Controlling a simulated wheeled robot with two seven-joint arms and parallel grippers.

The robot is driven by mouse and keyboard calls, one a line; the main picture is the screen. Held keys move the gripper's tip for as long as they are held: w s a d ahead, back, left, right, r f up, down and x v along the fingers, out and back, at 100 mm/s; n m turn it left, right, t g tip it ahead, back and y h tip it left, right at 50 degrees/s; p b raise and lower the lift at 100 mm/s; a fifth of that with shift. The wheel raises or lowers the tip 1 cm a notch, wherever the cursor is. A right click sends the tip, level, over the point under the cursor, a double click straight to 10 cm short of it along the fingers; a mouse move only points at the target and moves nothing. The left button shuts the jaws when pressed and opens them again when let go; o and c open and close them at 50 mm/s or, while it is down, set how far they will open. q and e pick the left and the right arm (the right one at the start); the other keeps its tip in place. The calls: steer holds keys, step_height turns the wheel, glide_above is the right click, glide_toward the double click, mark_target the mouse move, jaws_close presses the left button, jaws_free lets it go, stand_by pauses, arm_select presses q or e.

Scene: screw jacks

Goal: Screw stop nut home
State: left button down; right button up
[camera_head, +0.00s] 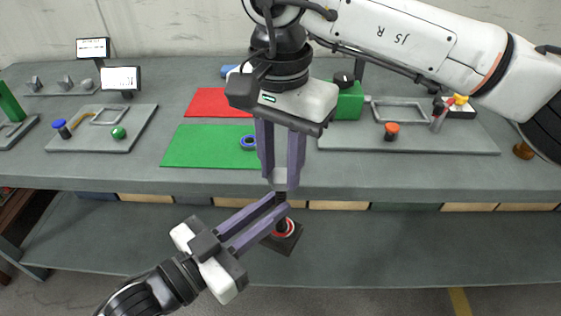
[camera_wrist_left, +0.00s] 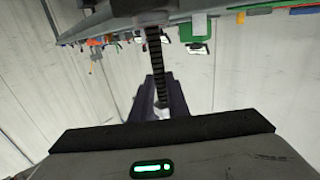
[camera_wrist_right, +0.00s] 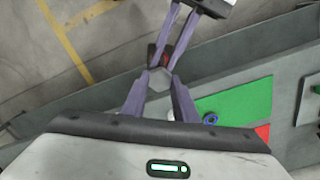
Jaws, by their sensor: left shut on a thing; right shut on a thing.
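A grey hexagonal stop nut (camera_head: 280,180) sits between the fingertips of my right gripper (camera_head: 281,184), which points down and is shut on it. It also shows in the right wrist view (camera_wrist_right: 160,78). My left gripper (camera_head: 279,203) reaches in from lower left, just below, and is shut on the screw jack. The jack's dark square base (camera_head: 290,243) and a red ring (camera_head: 285,227) show below the fingers, in front of the table. A black threaded screw (camera_wrist_left: 154,55) runs to the fingers in the left wrist view. Whether nut and screw touch is hidden.
A blue ring (camera_head: 249,142) lies on a green mat (camera_head: 205,150), with a red mat (camera_head: 212,101) behind. Trays (camera_head: 92,143) with small parts stand left and right on the table (camera_head: 380,174). The table's front edge is close behind the grippers.

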steer(key=m, duration=1.2)
steer(key=shift+m, duration=0.3)
steer(key=m, duration=0.6)
steer(key=shift+w, duration=0.1)
steer(key=m, duration=0.6)
steer(key=shift+m, duration=0.4)
steer(key=m, duration=0.6)
steer(key=shift+m, duration=0.3)
steer(key=m, duration=0.6)
steer(key=shift+w, duration=0.1)
steer(key=m, duration=0.6)
steer(key=shift+d+m, duration=0.1)
steer(key=shift+m, duration=0.2)
steer(key=m, duration=0.4)
steer(key=shift+m, duration=0.3)
